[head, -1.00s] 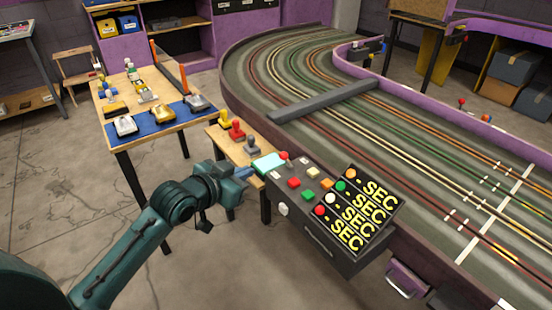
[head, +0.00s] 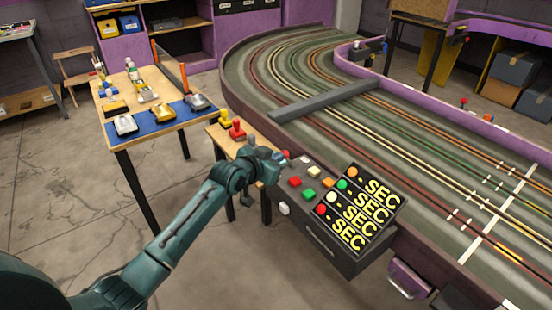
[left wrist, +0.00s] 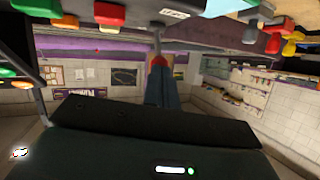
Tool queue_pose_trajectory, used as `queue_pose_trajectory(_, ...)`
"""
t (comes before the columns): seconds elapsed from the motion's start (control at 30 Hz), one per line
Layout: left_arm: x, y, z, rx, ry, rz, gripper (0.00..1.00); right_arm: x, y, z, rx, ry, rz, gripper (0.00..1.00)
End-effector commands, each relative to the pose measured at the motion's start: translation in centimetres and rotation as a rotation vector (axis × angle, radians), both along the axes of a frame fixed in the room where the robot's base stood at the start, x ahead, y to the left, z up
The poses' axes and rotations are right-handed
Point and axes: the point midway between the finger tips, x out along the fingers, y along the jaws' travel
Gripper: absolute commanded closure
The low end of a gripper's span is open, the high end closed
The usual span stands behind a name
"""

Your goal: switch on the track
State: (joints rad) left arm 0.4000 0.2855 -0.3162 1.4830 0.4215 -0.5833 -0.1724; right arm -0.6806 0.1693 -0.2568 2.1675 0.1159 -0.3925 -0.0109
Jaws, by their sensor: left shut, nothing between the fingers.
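The control box (head: 300,222) stands at the near side of the slot track (head: 395,140). A red-knobbed lever (head: 287,154) is at its left end. My left gripper (head: 279,159) is right beside this knob, and my wrist hides part of the box's left end. In the left wrist view, the blue fingers (left wrist: 160,72) are shut and empty, with their tips at the red knob (left wrist: 159,59) on its grey stem. I cannot tell whether they touch it. My right gripper is not in view.
Several coloured buttons and a yellow-lettered display (head: 365,208) are on the box. A small wooden shelf with red and yellow controllers (head: 237,129) lies left of my gripper. A table with toy cars (head: 162,113) stands further left. The floor in front is clear.

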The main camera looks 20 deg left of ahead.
Motion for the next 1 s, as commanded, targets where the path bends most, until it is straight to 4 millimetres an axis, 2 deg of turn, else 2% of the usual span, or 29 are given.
queue_pose_trajectory(0.33, 0.1, 0.0, 0.1, 0.001, 0.001, 0.0, 1.0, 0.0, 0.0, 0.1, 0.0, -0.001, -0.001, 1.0)
queue_pose_trajectory(0.57, 0.3, -0.3, 0.7, 0.025, 0.031, -0.001, 1.0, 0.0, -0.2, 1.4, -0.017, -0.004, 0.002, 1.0)
queue_pose_trajectory(1.0, 0.7, -0.5, 1.0, 0.068, 0.087, 0.0, 1.0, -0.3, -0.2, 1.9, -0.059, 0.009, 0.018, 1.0)
